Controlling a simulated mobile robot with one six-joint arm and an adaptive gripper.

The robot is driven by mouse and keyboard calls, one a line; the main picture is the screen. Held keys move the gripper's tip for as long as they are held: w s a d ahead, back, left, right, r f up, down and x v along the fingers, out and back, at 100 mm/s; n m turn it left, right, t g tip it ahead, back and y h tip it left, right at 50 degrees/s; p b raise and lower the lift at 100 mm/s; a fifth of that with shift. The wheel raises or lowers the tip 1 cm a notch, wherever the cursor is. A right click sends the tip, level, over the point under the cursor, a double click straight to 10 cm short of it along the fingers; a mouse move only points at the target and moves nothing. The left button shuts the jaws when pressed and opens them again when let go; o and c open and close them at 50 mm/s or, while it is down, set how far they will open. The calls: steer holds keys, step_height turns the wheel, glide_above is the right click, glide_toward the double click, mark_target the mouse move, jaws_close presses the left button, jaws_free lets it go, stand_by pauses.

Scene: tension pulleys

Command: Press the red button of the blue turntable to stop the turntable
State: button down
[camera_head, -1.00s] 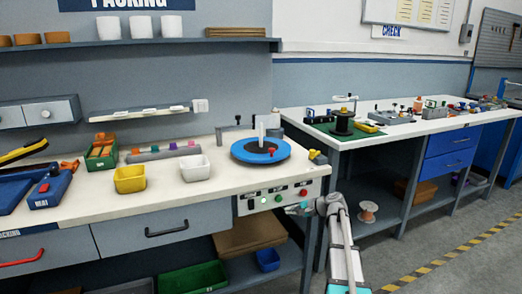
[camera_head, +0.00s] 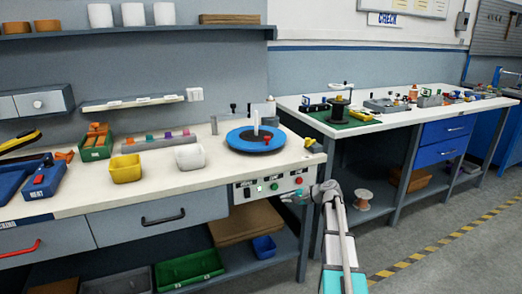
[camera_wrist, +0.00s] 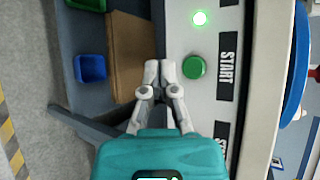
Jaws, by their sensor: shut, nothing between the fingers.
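The blue turntable (camera_head: 240,138) lies on the bench top in the head view, with a white post at its centre. Its blue edge shows at the right of the wrist view (camera_wrist: 299,65). Below it, the front panel (camera_head: 238,195) carries a red button (camera_head: 299,181) on the right and a green button (camera_head: 275,187). The green button (camera_wrist: 194,67) is beside a START label in the wrist view. The red button is not visible there, probably behind my gripper. My gripper (camera_head: 290,198) is shut and empty, its tips (camera_wrist: 160,68) below the panel's buttons, apparently not touching the green one.
A lit green lamp (camera_wrist: 199,18) is on the panel. A yellow bin (camera_head: 126,169) and a white bin (camera_head: 189,157) stand left of the turntable. A cardboard box (camera_head: 243,224) and a blue bin (camera_head: 264,247) sit on the shelf below. A second bench (camera_head: 395,107) stands right.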

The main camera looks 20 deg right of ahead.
mark_target(275, 187)
steer(key=shift+s, duration=0.15)
steer(key=shift+s, duration=1.8)
steer(key=shift+w, duration=0.2)
steer(key=shift+w+a, duration=0.1)
steer(key=shift+w, duration=4.15)
